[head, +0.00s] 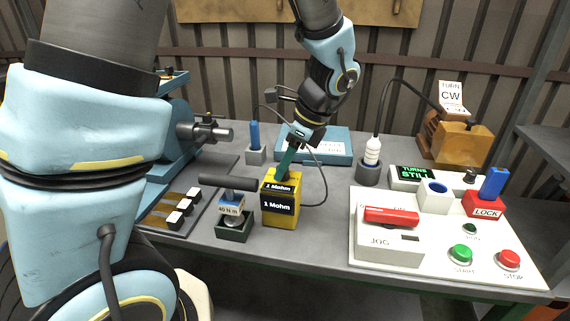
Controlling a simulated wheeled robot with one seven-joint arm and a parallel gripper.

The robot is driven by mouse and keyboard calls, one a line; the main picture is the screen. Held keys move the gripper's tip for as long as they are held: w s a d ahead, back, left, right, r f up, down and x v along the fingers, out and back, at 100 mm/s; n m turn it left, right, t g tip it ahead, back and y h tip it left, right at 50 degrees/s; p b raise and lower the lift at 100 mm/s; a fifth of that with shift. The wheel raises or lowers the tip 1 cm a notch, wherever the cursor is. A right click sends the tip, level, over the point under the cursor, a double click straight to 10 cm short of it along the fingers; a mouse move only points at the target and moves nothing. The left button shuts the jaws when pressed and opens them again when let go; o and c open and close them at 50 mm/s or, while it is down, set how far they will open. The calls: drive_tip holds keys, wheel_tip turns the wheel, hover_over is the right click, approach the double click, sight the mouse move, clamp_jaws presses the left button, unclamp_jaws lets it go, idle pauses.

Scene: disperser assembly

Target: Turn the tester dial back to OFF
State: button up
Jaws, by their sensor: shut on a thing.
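The tester is a yellow box (281,222) with black labels reading "1 Mohm", standing upright near the front middle of the table. My gripper (282,176) comes down from the upper right, and its teal fingers reach the top of the tester. It is shut on the tester's dial there, as far as I can tell. The dial itself is hidden by the fingers, so its pointer setting does not show. A dark cable runs from near the gripper down to the right of the tester.
Left of the tester, a black T-handle tool marked in N m stands in a dark green holder (233,232). A white control panel (365,259) with a red JOG lever and green and red buttons is at right. A teal box (340,146) lies behind.

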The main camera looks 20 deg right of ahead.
clamp_jaws()
drive_tip(key=shift+n, duration=0.3)
drive_tip(key=n+g+p, duration=0.1)
drive_tip(key=n, duration=0.1)
drive_tip(key=n+y+p, duration=0.1)
drive_tip(key=n+p, duration=0.1)
drive_tip(key=shift+w+r+g, duration=0.1)
drive_tip(key=shift+w+g, duration=0.1)
drive_tip(key=shift+g, duration=0.2)
drive_tip(key=shift+n+g+p, duration=0.75)
drive_tip(key=shift+n+g, duration=0.05)
drive_tip(key=shift+n, duration=1.4)
drive_tip(key=o, duration=0.6)
unclamp_jaws()
drive_tip(key=shift+o, duration=0.2)
drive_tip(key=shift+d, duration=0.1)
